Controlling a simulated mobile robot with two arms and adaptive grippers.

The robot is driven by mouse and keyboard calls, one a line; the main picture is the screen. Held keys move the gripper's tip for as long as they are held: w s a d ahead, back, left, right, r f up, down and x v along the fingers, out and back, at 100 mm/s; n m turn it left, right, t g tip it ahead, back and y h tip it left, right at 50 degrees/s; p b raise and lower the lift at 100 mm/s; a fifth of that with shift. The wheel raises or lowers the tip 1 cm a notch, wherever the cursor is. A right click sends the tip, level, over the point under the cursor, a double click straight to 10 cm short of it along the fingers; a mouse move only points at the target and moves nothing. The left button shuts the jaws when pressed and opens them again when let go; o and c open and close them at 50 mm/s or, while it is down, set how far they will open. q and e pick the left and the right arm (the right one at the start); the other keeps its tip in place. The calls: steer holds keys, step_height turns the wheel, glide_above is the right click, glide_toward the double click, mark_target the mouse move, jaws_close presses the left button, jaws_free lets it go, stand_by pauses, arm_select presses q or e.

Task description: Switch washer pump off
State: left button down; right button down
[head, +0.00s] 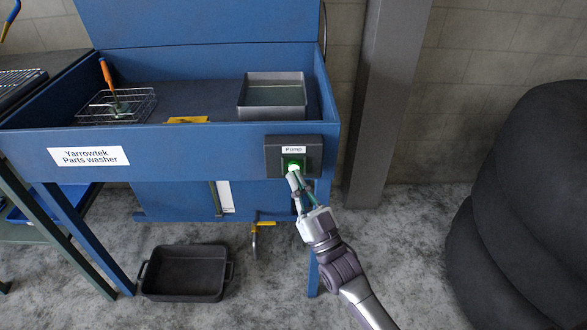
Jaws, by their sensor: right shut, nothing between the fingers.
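The blue parts washer (220,143) stands ahead, with a white label reading "Yarrowtek Parts washer". On the right of its front is a dark switch box (273,157) labelled "Pump", with a bright green lit switch (294,166). My right gripper (293,178) is shut and empty, its fingertips at the lower edge of the green switch. The fingertips cover part of the switch; I cannot tell whether they touch it. My left gripper is not in view.
In the washer basin are a wire basket (135,109) with an orange-handled tool (106,74) and a grey metal tray (272,112). A black pan (185,273) lies on the floor. A grey post (385,100) and a dark bulky object (525,200) stand to the right.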

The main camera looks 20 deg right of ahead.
stand_by(0.4)
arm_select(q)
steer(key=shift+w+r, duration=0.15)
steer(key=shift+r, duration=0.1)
arm_select(e)
steer(key=shift+w+d, duration=0.1)
steer(key=shift+w, duration=0.35)
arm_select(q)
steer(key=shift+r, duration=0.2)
arm_select(e)
steer(key=shift+w, duration=0.15)
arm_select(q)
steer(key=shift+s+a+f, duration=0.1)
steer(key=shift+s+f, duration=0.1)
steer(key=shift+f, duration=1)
arm_select(e)
steer(key=shift+s, duration=0.6)
